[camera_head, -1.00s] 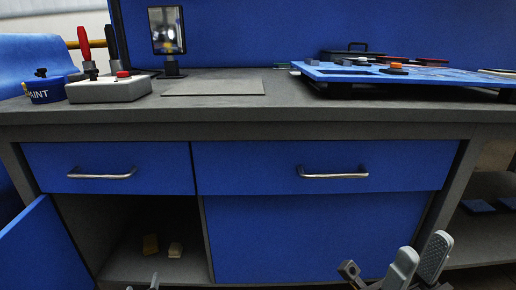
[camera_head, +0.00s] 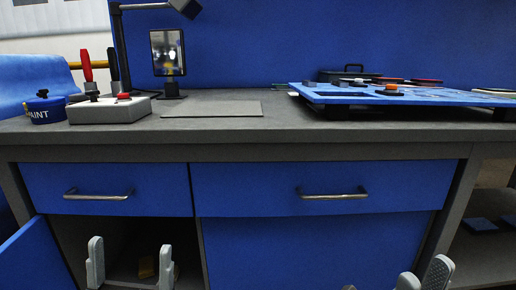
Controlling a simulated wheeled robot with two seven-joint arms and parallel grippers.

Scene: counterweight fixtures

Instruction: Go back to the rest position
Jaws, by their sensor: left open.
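My left gripper (camera_head: 130,264) is at the bottom left, in front of the open lower compartment of the workbench. Its two grey fingers stand apart with nothing between them.
The grey workbench (camera_head: 220,133) carries a blue paint pot (camera_head: 45,110), a grey box (camera_head: 108,110), a mirror (camera_head: 167,55) and a blue board (camera_head: 400,97).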

